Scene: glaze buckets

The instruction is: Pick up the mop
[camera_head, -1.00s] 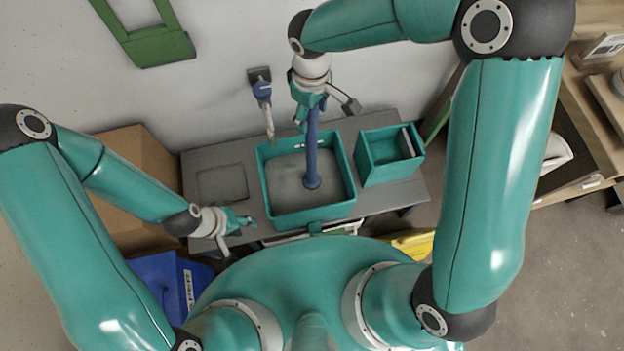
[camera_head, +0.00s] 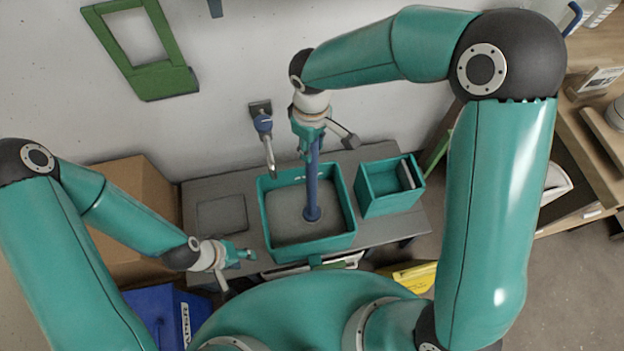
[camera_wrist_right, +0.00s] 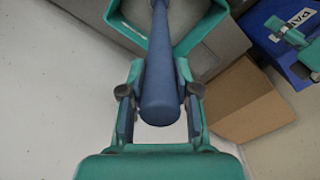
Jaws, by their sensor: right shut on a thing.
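The mop (camera_head: 312,190) shows as a blue upright pole with a round foot inside the teal basin (camera_head: 349,240). My right gripper (camera_head: 310,148) is shut around the upper part of the pole, from above. In the right wrist view, the blue pole (camera_wrist_right: 160,85) runs between the two fingers of my right gripper (camera_wrist_right: 160,98) and down toward the basin. The foot appears at the basin floor; I cannot tell whether it touches. My left gripper (camera_head: 246,254) hangs left of the basin, apart from it, and its fingers are too small to read.
The basin stands on a grey counter (camera_head: 240,180). A smaller teal bin (camera_head: 390,200) is to its right. A tap (camera_head: 266,135) juts from the wall behind. A cardboard box (camera_head: 135,185) and a blue container (camera_head: 165,315) are at left, and wooden shelving (camera_head: 570,130) at right.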

